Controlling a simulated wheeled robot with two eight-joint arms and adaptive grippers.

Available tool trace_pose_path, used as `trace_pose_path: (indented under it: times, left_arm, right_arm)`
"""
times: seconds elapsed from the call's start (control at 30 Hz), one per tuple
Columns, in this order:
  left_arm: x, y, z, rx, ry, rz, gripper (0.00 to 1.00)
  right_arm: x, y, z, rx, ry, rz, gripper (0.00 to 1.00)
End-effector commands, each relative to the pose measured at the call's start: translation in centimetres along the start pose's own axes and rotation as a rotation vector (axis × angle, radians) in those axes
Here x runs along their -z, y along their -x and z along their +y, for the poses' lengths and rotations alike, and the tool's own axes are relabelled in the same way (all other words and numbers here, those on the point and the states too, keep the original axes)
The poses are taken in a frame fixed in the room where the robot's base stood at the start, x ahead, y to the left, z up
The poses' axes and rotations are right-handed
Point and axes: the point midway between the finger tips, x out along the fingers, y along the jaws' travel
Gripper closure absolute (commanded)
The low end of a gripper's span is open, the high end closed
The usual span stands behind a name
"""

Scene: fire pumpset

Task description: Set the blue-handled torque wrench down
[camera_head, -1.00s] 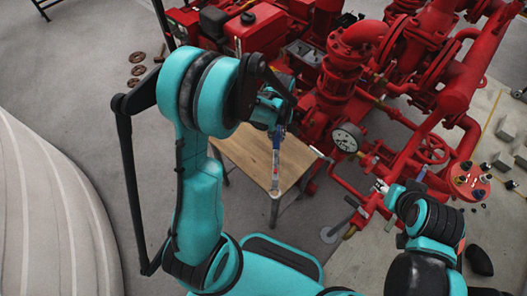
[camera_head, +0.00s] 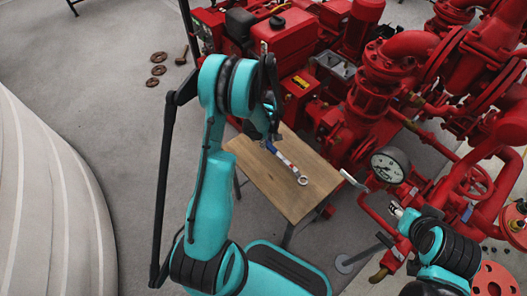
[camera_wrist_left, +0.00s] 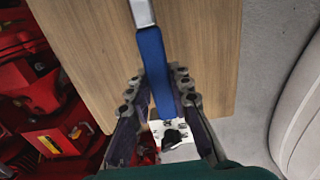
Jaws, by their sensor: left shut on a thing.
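The torque wrench (camera_head: 286,163) has a blue handle and a silver shaft with a ring end. It slants over the small wooden table (camera_head: 292,205), ring end toward the lower right. I cannot tell whether it touches the top. My left gripper (camera_head: 268,137) is at the table's back left and is shut on the blue handle. In the left wrist view, the blue handle (camera_wrist_left: 153,62) runs between the fingers (camera_wrist_left: 157,88), with the wooden top (camera_wrist_left: 205,50) behind it. My right gripper (camera_head: 396,210) is small and partly hidden at the right; its opening is unclear.
The red pump set (camera_head: 375,100) with pipes stands close behind and right of the table. A pressure gauge (camera_head: 389,165) is just right of it. Rusty rings (camera_head: 157,70) lie on the open grey floor at the back left.

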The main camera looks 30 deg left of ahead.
Motion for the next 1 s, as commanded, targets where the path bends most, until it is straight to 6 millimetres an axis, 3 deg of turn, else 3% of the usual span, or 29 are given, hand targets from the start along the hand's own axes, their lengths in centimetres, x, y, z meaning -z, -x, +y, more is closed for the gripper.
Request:
trace_pose_path:
  times: [0.1, 0.27, 0.53, 0.9, 0.93, 1.0]
  left_arm:
    - [1.3, -1.0, -0.7, 0.0, 0.001, 0.0, 1.0]
    - [1.7, -1.5, -0.9, 0.0, 0.0, 0.0, 1.0]
    - [1.7, -5.1, -0.9, 0.0, -0.001, 0.0, 1.0]
    - [1.7, -5.3, -0.9, 0.0, -0.001, 0.0, 1.0]
    - [1.7, -5.3, -0.9, 0.0, -0.001, 0.0, 0.73]
    - [1.7, -5.3, -0.9, 0.0, -0.001, 0.0, 0.6]
  right_arm:
    - [-0.4, -0.6, 0.0, 0.0, 0.0, 0.0, 0.56]
    - [-0.6, -0.8, 0.0, 0.0, 0.0, 0.0, 0.56]
    - [-1.7, -2.4, 0.0, 0.0, 0.0, 0.0, 0.56]
    - [-1.6, -2.3, 0.0, 0.0, 0.0, 0.0, 0.56]
    - [-1.6, -2.3, 0.0, 0.0, 0.0, 0.0, 0.56]
    - [-1.6, -2.3, 0.0, 0.0, 0.0, 0.0, 0.56]
